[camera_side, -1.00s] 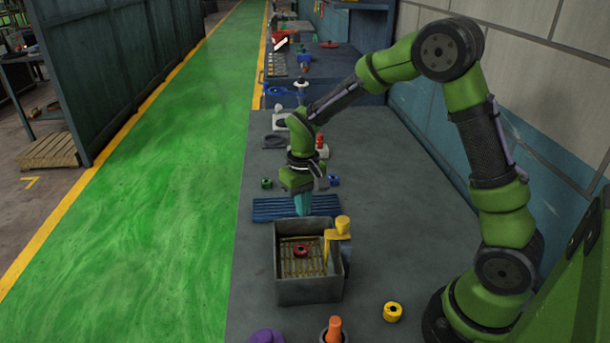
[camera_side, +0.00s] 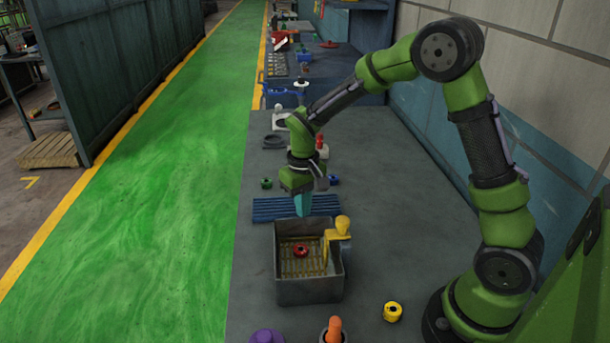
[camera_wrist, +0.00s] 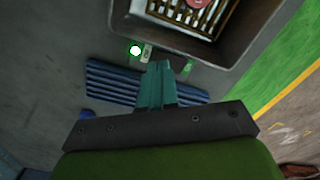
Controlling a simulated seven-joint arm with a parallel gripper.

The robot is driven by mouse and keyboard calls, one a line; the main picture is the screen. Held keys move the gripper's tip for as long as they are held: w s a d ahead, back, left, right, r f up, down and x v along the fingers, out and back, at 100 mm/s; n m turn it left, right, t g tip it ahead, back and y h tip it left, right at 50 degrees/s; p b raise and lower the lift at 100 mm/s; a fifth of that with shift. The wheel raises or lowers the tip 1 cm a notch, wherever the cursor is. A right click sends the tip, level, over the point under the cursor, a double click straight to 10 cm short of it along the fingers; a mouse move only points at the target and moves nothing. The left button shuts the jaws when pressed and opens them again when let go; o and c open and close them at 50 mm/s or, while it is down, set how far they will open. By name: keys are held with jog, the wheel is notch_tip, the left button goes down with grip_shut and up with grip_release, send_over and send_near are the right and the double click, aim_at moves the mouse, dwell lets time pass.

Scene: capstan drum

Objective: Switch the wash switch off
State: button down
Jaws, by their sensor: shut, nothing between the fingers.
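In the side view a grey wash box (camera_side: 310,292) with a yellow grate stands on the bench. My gripper (camera_side: 302,212) is shut and empty, pointing down at the box's far side, beside a blue ribbed mat (camera_side: 270,209). In the wrist view the teal fingers (camera_wrist: 160,68) reach toward the box's outer wall (camera_wrist: 165,40). A glowing white-green lamp (camera_wrist: 135,50) and a small pale label plate (camera_wrist: 147,53) sit left of the fingertips. A small green piece (camera_wrist: 188,67) shows to their right. I cannot make out the wash switch itself; the fingers may hide it. Contact cannot be told.
A red ring (camera_side: 300,250) lies in the box, and a yellow fixture (camera_side: 340,228) stands at its right wall. A yellow ring (camera_side: 392,312), an orange peg (camera_side: 334,328) and a purple piece (camera_side: 267,337) are nearer. The bench right of the box is mostly clear.

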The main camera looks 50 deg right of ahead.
jog(key=shift+f, duration=0.9)
dwell(0.3)
jog(key=shift+r, duration=3.55)
jog(key=s+a+r+t+y, duration=0.1)
jog(key=s+a+r+t, duration=0.1)
jog(key=s+r, duration=0.4)
jog(key=s+a+r+m+t+y, duration=0.1)
jog(key=s+r+t, duration=0.4)
jog(key=s, duration=0.6)
jog(key=shift+s+a+r, duration=0.2)
jog(key=shift+a+r, duration=0.55)
jog(key=shift+a, duration=0.05)
